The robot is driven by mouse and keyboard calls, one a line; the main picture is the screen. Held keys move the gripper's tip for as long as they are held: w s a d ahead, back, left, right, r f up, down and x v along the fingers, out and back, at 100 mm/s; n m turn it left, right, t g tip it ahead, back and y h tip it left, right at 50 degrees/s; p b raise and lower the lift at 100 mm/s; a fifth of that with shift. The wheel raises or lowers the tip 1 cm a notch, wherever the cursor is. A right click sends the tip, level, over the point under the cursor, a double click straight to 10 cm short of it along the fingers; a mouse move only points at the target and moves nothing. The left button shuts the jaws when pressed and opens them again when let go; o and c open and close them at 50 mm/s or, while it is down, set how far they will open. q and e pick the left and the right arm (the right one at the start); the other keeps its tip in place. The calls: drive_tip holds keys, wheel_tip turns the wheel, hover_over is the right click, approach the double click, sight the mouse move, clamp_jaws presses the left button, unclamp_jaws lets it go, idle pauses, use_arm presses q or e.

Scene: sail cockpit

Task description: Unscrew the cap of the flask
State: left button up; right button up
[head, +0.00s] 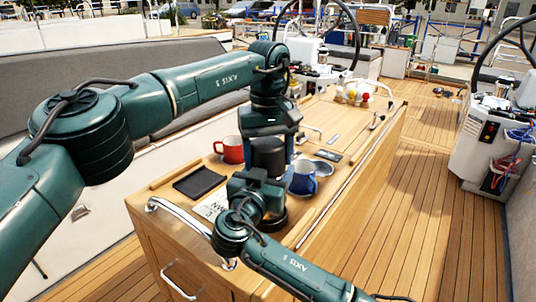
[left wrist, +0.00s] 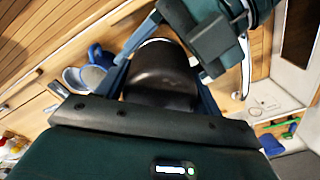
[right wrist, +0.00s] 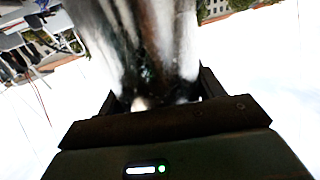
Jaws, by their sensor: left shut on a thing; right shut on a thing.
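The flask's dark cap (head: 268,157) stands upright above the table in the head view. My left gripper (head: 267,140) comes down from above and is shut on the cap; the cap (left wrist: 160,75) fills the space between its fingers in the left wrist view. My right gripper (head: 262,186) reaches in from the front and is shut on the flask's body below the cap. The shiny metal body of the flask (right wrist: 150,40) shows between its fingers in the right wrist view. In the head view the right gripper hides most of the body; a dark base (head: 273,216) shows below.
On the wooden table (head: 320,122) a red mug (head: 231,150) stands behind left and a blue mug (head: 303,180) close to the right of the flask. A black tray (head: 199,182) and a printed sheet (head: 210,206) lie left. A steel rail (head: 178,208) runs along the front.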

sight(268, 142)
use_arm(q)
drive_tip(key=shift+d+n, duration=0.1)
drive_tip(key=shift+n, duration=1)
use_arm(e)
drive_tip(key=shift+a, duration=0.1)
use_arm(q)
drive_tip(key=o, duration=1.1)
drive_tip(key=shift+r, duration=2.3)
use_arm(e)
drive_tip(key=o, duration=2)
drive_tip(key=shift+c, duration=0.2)
